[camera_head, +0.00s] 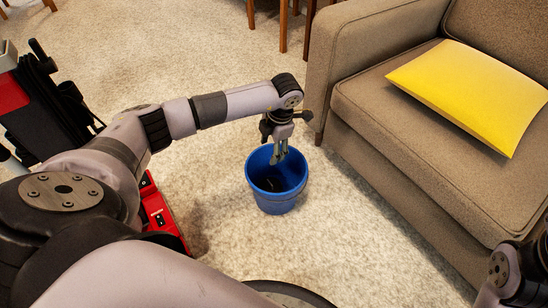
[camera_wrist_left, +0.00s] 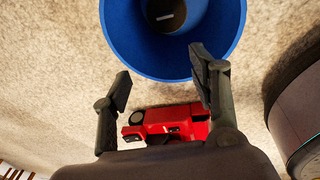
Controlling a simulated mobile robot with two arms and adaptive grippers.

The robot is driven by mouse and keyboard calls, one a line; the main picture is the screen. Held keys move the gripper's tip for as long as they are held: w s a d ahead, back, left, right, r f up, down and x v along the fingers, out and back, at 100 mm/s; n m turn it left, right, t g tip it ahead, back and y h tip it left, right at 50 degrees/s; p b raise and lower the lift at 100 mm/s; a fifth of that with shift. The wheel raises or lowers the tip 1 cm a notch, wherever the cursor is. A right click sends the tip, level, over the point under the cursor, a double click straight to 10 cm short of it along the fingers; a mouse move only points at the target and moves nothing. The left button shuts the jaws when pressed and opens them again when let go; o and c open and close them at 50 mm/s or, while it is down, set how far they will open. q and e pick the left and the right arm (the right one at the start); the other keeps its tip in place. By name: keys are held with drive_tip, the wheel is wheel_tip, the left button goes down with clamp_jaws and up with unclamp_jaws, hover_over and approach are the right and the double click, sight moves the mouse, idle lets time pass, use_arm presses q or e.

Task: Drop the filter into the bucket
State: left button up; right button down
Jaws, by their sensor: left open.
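The blue bucket (camera_head: 261,200) stands upright on the carpet in front of the sofa. It also shows at the top of the left wrist view (camera_wrist_left: 118,30), with its inside partly visible. A dark object with a small light mark (camera_wrist_left: 168,28) lies at the bottom of the bucket; it looks like the filter, and shows as a dark patch in the head view (camera_head: 272,185). My left gripper (camera_head: 279,158) points down over the bucket's far rim, fingers apart. In the left wrist view my left gripper (camera_wrist_left: 164,74) has nothing between its fingers.
A brown sofa (camera_head: 345,100) with a yellow cushion (camera_head: 470,92) stands right of the bucket. A black and red machine (camera_head: 45,110) stands at the left. A red object (camera_head: 158,212) lies on the carpet, partly behind my arm. Open carpet lies in front of the bucket.

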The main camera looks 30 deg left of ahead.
use_arm(q)
wheel_tip(320, 180, up, 12)
drive_tip(key=d, duration=0.2)
drive_tip(key=shift+w, duration=0.15)
idle(0.5)
